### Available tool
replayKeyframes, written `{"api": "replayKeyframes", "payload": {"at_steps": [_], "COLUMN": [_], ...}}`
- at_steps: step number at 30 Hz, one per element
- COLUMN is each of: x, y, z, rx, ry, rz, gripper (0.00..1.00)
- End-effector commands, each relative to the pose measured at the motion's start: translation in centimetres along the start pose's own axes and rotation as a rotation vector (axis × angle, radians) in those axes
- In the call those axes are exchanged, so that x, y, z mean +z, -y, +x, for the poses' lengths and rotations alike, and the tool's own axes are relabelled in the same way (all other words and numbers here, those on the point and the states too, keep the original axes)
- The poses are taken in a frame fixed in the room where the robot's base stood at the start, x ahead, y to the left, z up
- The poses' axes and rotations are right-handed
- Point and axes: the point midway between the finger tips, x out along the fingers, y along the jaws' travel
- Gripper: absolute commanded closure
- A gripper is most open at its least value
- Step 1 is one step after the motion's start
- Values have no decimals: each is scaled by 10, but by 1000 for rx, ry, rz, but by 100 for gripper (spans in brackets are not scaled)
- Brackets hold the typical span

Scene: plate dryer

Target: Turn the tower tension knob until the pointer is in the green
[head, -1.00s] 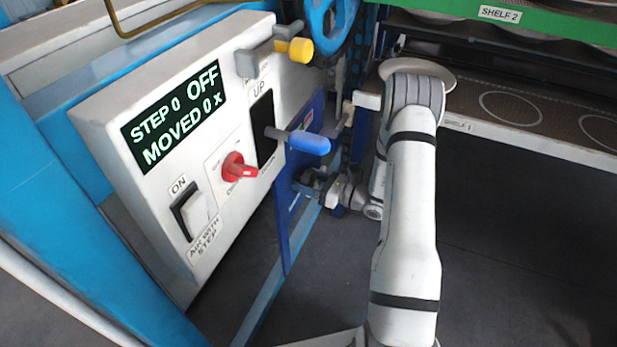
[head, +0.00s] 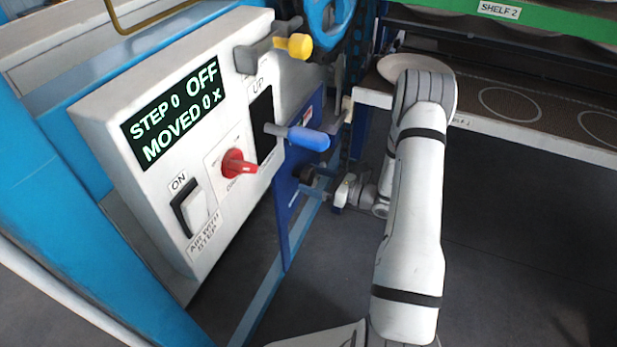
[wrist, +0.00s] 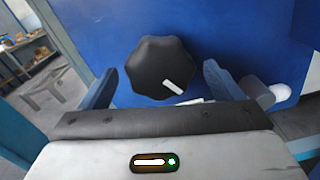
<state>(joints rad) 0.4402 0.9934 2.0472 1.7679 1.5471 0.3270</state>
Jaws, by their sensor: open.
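The tension knob is a black lobed knob (wrist: 162,62) with a white mark on its lower right, on a blue panel (wrist: 225,30) in the wrist view. My gripper (wrist: 160,76) is open, one fingertip to each side of the knob, with gaps between; the knob sits a little ahead of the fingers. In the head view my gripper (head: 322,192) is beside the blue panel (head: 290,215), and the knob (head: 308,174) shows small and dark in front of it. No pointer or green band can be made out. A white patch below the knob is mostly hidden by my gripper.
Left of the knob is a control box (head: 100,110) with a display reading STEP 0 OFF, a red knob (head: 238,164), a blue-handled lever (head: 305,138) and a yellow-ended lever (head: 295,46). A shelf (head: 470,115) with a white plate stands right. Floor below is clear.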

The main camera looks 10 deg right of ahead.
Motion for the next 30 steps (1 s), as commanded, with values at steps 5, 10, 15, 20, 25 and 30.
{"api": "replayKeyframes", "payload": {"at_steps": [5, 10, 15, 20, 25, 30], "x": [1, 0, -1, 0, 0, 0], "y": [0, 0, 0, 0, 0, 0], "z": [-32, -49, -53, -52, -52, -52], "rx": [-4, -2, -1, -1, -1, 0], "ry": [0, -1, -1, -1, -1, -1], "rz": [2, 1, 1, 1, 1, 1], "gripper": [14, 14, 14, 14, 14, 14]}}
